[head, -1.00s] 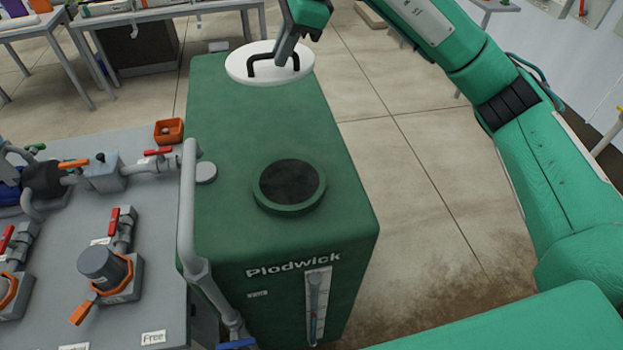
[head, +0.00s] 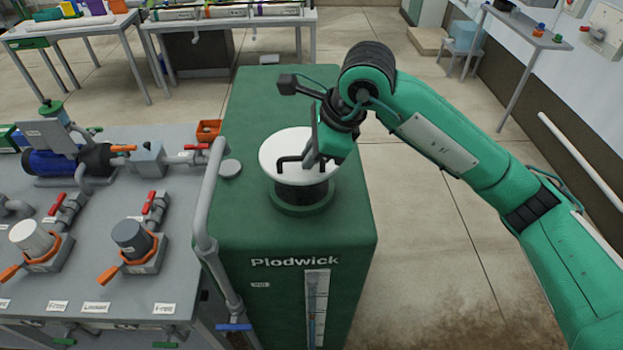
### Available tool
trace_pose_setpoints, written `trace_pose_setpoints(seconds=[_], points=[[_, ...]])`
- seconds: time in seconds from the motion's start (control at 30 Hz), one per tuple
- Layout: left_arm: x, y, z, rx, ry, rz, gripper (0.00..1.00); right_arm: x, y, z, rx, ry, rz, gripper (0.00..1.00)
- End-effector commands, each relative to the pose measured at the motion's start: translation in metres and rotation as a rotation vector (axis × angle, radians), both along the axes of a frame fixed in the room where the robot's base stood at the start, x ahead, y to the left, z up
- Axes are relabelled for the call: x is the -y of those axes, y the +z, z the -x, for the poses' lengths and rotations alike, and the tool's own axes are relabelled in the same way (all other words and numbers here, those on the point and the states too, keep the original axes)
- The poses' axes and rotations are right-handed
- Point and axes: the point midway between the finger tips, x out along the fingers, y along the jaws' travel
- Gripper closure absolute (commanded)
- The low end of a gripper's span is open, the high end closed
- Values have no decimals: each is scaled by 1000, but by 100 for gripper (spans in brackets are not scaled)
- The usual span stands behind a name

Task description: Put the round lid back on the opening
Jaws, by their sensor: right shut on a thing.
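The round white lid (head: 272,152) has a black bar handle (head: 288,162). My right gripper (head: 312,158) is shut on this handle. The lid hangs roughly level over the green tank (head: 260,100), just above its round opening (head: 303,191). Its near edge is apart from the green collar (head: 302,209), and part of the dark opening shows below it. The lid looks shifted slightly to the back left of the collar. The far part of the opening is hidden by the lid. My left gripper is not in view.
A grey pipe (head: 206,205) rises along the tank's left side beside a bench (head: 185,255) with valves and a pump. A small orange box (head: 208,130) sits at the bench's back corner. The floor right of the tank is clear.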

Motion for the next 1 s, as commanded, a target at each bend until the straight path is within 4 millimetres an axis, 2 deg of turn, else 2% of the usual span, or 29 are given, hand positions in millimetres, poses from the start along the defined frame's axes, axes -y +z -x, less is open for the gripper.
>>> trace_pose_setpoints(seconds=[0.03, 0.23, 0.47, 0.7, 0.9, 0.93, 1.0], points=[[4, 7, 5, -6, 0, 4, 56, 0, -8, 1, -4, 0, 0, 100], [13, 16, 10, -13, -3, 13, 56, 0, -41, 0, -2, 1, 0, 100], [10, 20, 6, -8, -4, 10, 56, 0, -56, 0, 0, 0, 0, 100], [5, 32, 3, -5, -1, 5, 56, 0, -85, 0, -1, -1, 0, 100], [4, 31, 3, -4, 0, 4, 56, 0, -89, 0, 1, 1, -1, 100], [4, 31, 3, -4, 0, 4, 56, 0, -90, 0, 0, 1, 0, 88], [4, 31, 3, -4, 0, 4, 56, 0, -90, 0, 0, 1, 0, 74]])
